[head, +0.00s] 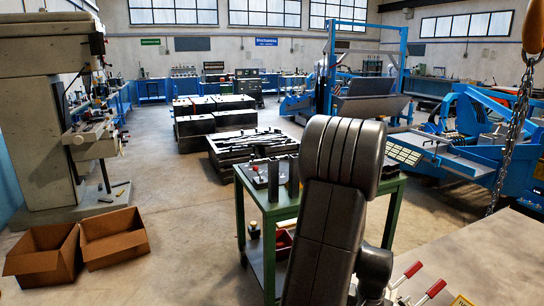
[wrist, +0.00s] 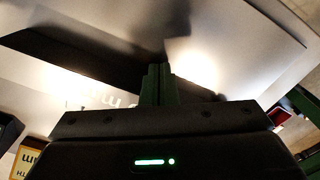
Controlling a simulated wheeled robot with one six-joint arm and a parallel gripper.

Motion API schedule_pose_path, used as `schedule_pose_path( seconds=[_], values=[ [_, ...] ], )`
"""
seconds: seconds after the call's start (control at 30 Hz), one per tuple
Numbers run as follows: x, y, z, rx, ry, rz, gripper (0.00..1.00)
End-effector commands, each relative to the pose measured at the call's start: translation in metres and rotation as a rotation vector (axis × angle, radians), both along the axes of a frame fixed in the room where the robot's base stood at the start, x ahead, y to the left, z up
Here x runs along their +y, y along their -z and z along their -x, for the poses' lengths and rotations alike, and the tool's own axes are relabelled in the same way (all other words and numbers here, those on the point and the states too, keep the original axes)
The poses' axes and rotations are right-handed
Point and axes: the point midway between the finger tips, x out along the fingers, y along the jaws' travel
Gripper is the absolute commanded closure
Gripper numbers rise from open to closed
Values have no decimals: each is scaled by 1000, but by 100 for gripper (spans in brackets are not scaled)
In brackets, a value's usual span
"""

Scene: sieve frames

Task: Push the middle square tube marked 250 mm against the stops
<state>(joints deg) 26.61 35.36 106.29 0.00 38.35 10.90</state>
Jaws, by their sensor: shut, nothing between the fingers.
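My gripper (wrist: 158,84) shows in the wrist view with its two dark fingers pressed together and nothing between them. I cannot tell whether the fingers touch anything. In the head view my arm hides the gripper. The middle tube and the stops cannot be clearly told apart in either view.
A green bench (head: 256,228) carries dark upright blocks (head: 273,180). Red-handled clamps (head: 407,272) are on the grey table (head: 490,255) at the lower right. A yellow sign (wrist: 29,161) is at the wrist view's lower left. Cardboard boxes (head: 115,240) lie on open floor at left.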

Motion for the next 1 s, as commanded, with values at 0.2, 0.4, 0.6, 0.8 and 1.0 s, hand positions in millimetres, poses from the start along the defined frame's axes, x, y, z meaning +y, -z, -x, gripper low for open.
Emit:
schedule_pose_path(
  seconds=[0.2,0.4,0.6,0.8,1.0],
  values=[
    [-3,0,-1,0,0,0,100],
    [-6,0,-3,0,0,0,100],
    [-10,0,-5,-1,0,1,100],
    [-14,0,-6,-1,0,1,100],
    [-18,0,-8,-1,0,1,100]
  ],
)
